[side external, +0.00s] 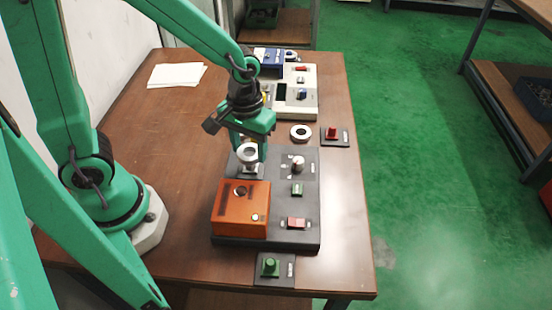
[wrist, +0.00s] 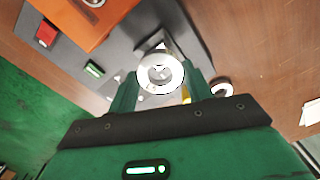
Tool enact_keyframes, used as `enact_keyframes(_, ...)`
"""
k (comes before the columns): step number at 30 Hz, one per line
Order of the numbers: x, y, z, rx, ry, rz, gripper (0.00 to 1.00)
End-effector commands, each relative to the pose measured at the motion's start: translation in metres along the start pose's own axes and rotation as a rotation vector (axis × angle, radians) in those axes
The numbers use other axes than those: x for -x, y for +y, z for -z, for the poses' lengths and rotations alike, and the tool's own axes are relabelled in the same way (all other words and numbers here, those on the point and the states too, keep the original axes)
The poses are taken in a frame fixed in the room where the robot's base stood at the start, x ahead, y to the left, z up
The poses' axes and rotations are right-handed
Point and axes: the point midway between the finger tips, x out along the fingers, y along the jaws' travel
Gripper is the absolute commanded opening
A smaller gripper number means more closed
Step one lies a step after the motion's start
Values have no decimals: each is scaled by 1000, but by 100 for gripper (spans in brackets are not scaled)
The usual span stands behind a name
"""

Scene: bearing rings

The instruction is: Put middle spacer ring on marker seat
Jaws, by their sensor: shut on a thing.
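A silver spacer ring (side external: 247,154) is held in my gripper (side external: 249,148), above the rear left part of the dark panel. In the wrist view the ring (wrist: 148,74) sits between the two green fingers of my gripper (wrist: 160,80), which are shut on it. Below the ring, a small metallic seat on a dark plate (side external: 240,173) shows in part; the ring and fingers hide the rest. I cannot tell whether the ring touches the seat.
The dark panel (side external: 306,241) carries an orange box (side external: 240,210), a silver knob (side external: 298,164), a green switch (side external: 297,189) and a red switch (side external: 296,222). A red-knob plate (side external: 333,135) and a green-knob plate (side external: 270,268) stand near it. Open table lies left.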

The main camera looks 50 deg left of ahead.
Motion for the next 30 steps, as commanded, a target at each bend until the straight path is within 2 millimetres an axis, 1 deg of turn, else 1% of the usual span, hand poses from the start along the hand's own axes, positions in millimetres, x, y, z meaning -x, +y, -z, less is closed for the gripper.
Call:
enact_keyframes(11,-2,0,0,0,0,0,21)
enact_keyframes(30,-15,0,0,0,0,0,21)
